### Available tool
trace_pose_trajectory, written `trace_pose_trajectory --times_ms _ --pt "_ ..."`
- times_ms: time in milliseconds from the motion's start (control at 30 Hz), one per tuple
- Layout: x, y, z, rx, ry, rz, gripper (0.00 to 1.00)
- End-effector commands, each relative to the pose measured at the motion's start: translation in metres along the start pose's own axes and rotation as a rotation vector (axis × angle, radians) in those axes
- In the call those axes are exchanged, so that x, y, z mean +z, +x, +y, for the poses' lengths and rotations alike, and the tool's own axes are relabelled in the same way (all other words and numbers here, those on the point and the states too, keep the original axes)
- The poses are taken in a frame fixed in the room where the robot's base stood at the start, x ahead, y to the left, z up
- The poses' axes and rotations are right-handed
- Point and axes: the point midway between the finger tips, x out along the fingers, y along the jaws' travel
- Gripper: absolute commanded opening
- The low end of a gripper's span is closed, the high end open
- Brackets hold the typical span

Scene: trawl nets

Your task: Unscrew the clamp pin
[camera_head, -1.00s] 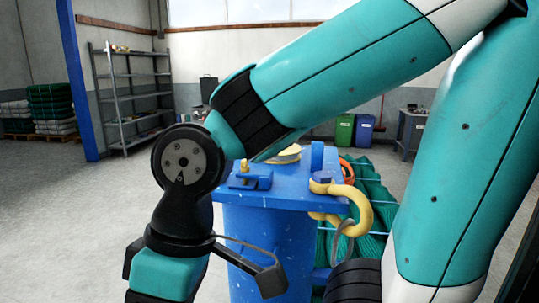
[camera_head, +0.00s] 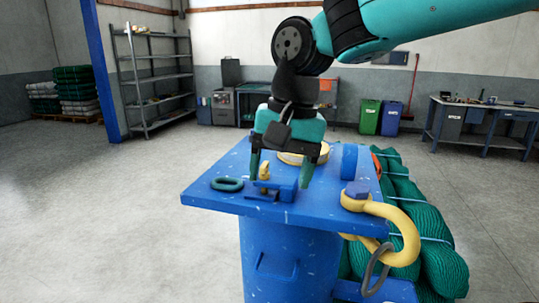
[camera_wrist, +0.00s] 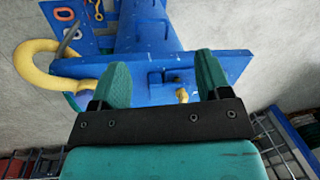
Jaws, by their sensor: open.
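The clamp is a small blue block (camera_head: 284,188) on top of the blue stand (camera_head: 215,198). Its yellow clamp pin (camera_head: 264,171) stands up at its left side. My gripper (camera_head: 281,170) points down over the stand top, fingers apart and nothing between them that I can see held. In the head view the pin shows just right of the left finger. In the wrist view my gripper (camera_wrist: 163,66) is open, and a small yellow part, apparently the pin (camera_wrist: 182,95), shows beside the right finger, partly hidden. Whether a finger touches the clamp cannot be told.
A dark green link (camera_head: 227,184) lies left of the clamp. A yellow round piece (camera_head: 302,158) and a blue upright piece (camera_head: 349,161) stand behind. A large yellow shackle (camera_head: 408,235) hangs at the right edge, beside green nets (camera_head: 430,225).

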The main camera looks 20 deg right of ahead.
Motion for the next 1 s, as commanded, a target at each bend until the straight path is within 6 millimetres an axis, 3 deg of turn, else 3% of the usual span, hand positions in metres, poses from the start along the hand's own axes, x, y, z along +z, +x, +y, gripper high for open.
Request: trace_pose_trajectory --times_ms 33,200,300,433,533,667,767,1000 --pt "-0.027 -0.019 -0.011 0.025 0.19 0.018 0.7" --pt "-0.097 -0.065 -0.035 0.082 0.873 0.083 0.7" --pt "-0.126 -0.085 -0.044 0.093 1.225 0.116 0.7" --pt "-0.148 -0.101 -0.051 0.097 1.562 0.142 0.7" --pt "-0.157 -0.108 -0.054 0.098 1.717 0.152 0.7" --pt "-0.16 -0.107 -0.055 0.097 1.801 0.158 0.7" --pt "-0.161 -0.096 -0.053 0.099 1.809 0.158 0.7" --pt "-0.161 -0.047 -0.045 0.101 1.806 0.158 0.7"
